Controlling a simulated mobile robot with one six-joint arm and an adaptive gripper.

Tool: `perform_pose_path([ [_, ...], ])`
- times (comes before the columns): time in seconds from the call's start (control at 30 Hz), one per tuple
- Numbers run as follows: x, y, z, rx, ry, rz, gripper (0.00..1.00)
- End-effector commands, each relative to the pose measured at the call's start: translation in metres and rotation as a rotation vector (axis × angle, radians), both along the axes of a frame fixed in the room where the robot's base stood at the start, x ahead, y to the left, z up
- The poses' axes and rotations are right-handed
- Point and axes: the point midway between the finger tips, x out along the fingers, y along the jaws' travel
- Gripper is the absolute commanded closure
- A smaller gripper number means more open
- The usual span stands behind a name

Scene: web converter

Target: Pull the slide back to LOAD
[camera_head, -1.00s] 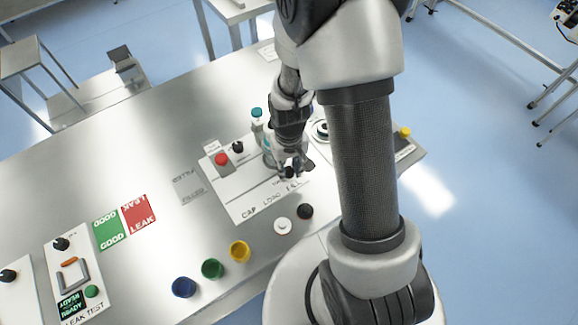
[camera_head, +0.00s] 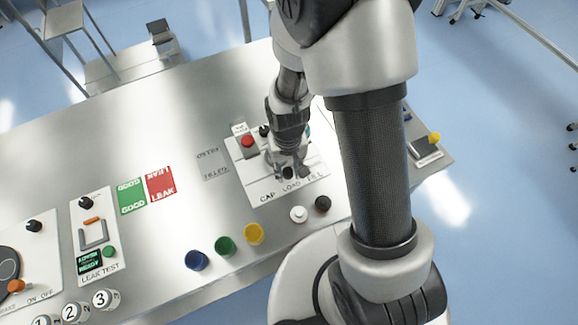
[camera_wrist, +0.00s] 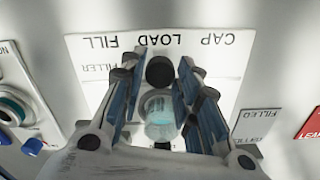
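The filler panel (camera_head: 312,180) is a white plate on the bench, lettered CAP, LOAD and FILL along its near edge. The slide's black knob (camera_wrist: 160,70) lies in line with the word LOAD in the wrist view. A clear bottle with teal liquid (camera_wrist: 160,117) stands just behind the knob. My gripper (camera_wrist: 163,62) is low over the panel, its fingers apart on either side of the knob and bottle, with narrow gaps showing. In the head view my gripper (camera_head: 289,172) hides most of the slide and bottle.
A red button (camera_head: 248,141) is at the panel's far left. White (camera_head: 299,214) and black (camera_head: 322,203) round pieces stand in front. Blue (camera_head: 197,260), green (camera_head: 225,246) and yellow (camera_head: 253,233) cups line the near edge.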

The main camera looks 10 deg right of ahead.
Motion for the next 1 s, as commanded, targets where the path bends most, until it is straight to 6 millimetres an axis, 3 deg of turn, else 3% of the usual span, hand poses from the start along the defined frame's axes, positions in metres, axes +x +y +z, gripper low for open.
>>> perform_pose_path([
  [0.2,0.000,0.000,0.000,0.000,0.000,0.000,0.54],
  [0.57,0.001,0.000,0.005,0.000,-0.003,0.000,0.54],
  [0.67,0.002,0.000,0.018,0.001,-0.005,0.000,0.54],
  [1.0,0.002,0.000,0.088,0.001,-0.006,0.000,0.54],
])
